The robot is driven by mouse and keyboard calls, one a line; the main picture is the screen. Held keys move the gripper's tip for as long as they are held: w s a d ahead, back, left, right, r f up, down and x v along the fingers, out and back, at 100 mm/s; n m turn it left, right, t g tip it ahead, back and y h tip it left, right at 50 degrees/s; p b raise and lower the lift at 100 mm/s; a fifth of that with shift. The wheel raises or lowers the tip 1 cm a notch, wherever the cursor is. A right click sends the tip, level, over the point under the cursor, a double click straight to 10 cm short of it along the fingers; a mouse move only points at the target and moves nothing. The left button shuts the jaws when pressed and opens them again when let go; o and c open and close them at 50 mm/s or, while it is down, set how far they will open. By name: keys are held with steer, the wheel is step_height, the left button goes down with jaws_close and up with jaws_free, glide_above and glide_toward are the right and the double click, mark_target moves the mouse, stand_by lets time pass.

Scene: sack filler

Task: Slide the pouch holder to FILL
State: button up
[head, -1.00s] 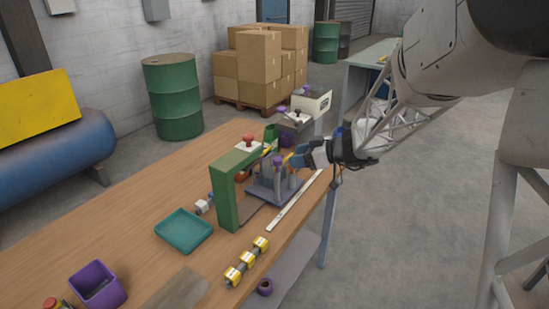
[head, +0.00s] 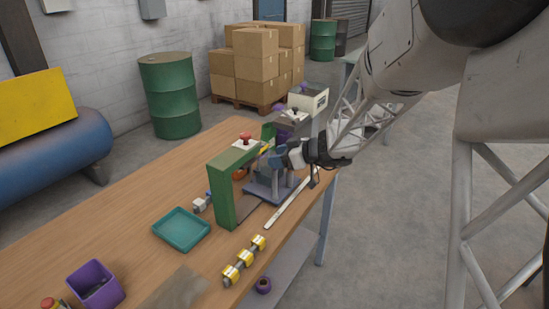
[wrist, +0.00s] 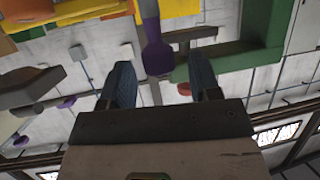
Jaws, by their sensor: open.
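The pouch holder (head: 262,191), a grey-blue base with upright posts, stands on the bench beside the green frame (head: 224,195). My gripper (head: 272,163) is at the holder's upper part and hides some of it. In the wrist view my gripper (wrist: 161,84) is open, with its two blue fingers apart. A purple knob (wrist: 157,58) on a grey post shows in line with the gap between the fingertips; I cannot tell whether it is touched. I can read no FILL mark.
A pale strip (head: 290,206) lies along the bench's front edge. A teal tray (head: 181,230), a rod with yellow blocks (head: 244,262) and a purple bin (head: 96,284) are nearer on the bench.

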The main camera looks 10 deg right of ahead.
steer(key=shift+x, duration=0.85)
